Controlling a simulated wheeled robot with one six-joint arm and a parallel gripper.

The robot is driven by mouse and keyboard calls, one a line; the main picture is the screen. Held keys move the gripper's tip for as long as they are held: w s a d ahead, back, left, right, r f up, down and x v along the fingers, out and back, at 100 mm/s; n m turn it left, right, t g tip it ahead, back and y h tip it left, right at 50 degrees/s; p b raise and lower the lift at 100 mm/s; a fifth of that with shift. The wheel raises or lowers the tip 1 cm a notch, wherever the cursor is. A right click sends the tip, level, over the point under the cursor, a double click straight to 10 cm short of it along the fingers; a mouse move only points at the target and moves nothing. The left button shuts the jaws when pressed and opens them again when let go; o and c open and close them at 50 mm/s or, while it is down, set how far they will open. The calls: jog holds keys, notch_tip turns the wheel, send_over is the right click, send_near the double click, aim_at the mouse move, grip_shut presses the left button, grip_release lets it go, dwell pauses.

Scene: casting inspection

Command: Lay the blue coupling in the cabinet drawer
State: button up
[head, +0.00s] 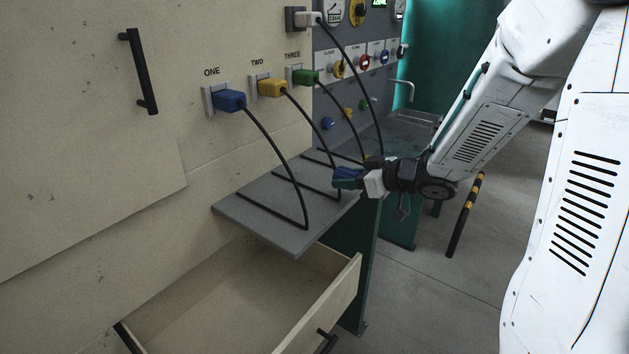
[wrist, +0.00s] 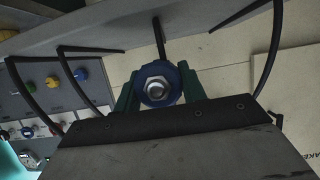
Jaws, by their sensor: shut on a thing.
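The blue coupling (wrist: 158,84) is a round blue piece with a metal nut in its middle. In the wrist view it sits between the two green fingers of my gripper (wrist: 160,92), which is shut on it. In the head view the coupling (head: 347,173) shows as a small blue patch at the tip of my gripper (head: 346,180), beside the right edge of the grey shelf. The cabinet drawer (head: 340,299) stands pulled open at the lower middle, below and left of my gripper. Its visible inside is empty, and the shelf hides part of it.
The grey shelf (head: 290,238) juts out above the drawer's back part, with black cables looping over it. Blue (head: 229,101), yellow (head: 271,87) and green (head: 306,77) plugs sit in the cabinet wall. A striped post (head: 465,215) stands at the right.

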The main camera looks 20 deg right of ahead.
send_over(316, 189)
jog(key=shift+s+f, duration=0.1)
jog(key=shift+f, duration=2.15)
jog(key=shift+f, duration=0.1)
jog(key=o, duration=1.1)
